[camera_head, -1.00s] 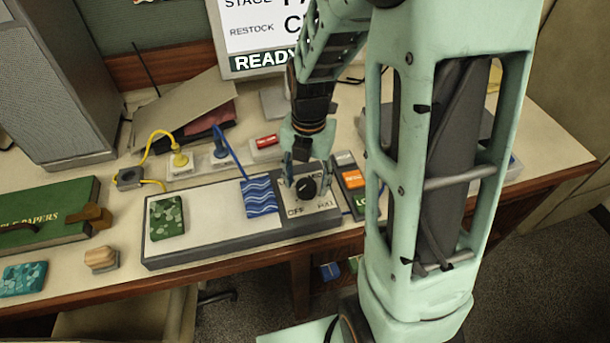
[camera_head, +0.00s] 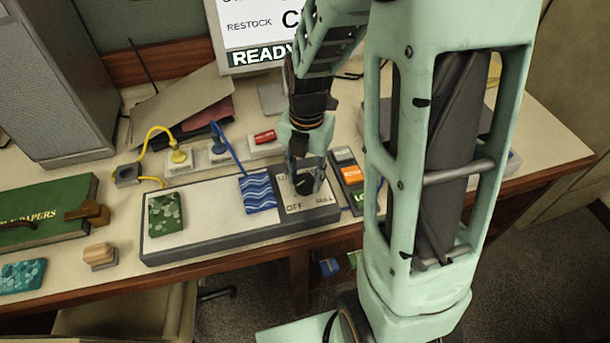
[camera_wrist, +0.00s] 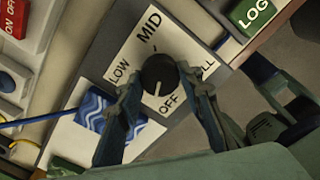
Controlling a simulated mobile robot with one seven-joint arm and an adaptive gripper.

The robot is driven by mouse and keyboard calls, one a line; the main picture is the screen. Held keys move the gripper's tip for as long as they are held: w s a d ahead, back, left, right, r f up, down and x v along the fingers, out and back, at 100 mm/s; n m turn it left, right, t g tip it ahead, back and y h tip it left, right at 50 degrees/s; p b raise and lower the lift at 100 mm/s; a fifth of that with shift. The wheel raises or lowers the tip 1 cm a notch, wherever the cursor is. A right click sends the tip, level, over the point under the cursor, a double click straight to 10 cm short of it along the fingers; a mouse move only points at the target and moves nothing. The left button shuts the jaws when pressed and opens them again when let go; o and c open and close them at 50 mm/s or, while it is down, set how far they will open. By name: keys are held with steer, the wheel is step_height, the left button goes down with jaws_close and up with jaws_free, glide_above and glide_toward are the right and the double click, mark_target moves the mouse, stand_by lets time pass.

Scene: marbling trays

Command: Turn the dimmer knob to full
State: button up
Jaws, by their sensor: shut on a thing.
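The dimmer knob (camera_wrist: 159,73) is round and black with a white pointer line. It sits on a white dial plate (camera_wrist: 118,53) marked LOW, MID, FULL and OFF. The pointer line points toward the OFF side, in the lower part of the dial in the wrist view. My gripper (camera_wrist: 160,80) has one finger on each side of the knob and is shut on it. In the head view my gripper (camera_head: 304,178) comes down from above onto the knob (camera_head: 303,184), which its fingers partly hide.
A blue wavy-patterned tile (camera_head: 258,192) lies left of the dial, and a green patterned tile (camera_head: 165,213) lies further left on the long tray (camera_head: 212,206). A button box (camera_head: 350,178) stands close right. Yellow and blue cables run behind the tray.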

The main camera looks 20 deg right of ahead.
steer(key=m+b, duration=0.1)
steer(key=m, duration=0.4)
steer(key=shift+m, duration=0.4)
steer(key=m, duration=0.6)
steer(key=shift+b, duration=0.35)
steer(key=m, duration=0.6)
steer(key=shift+m, duration=0.4)
steer(key=m+b, duration=0.1)
steer(key=m, duration=1)
steer(key=shift+w+m, duration=0.1)
steer(key=shift+m, duration=0.2)
steer(key=m, duration=0.5)
steer(key=shift+r+m, duration=0.1)
steer(key=shift+m, duration=0.2)
steer(key=m+p, duration=0.2)
steer(key=m, duration=0.4)
steer(key=shift+m+p, duration=1.1)
steer(key=shift+m, duration=1.6)
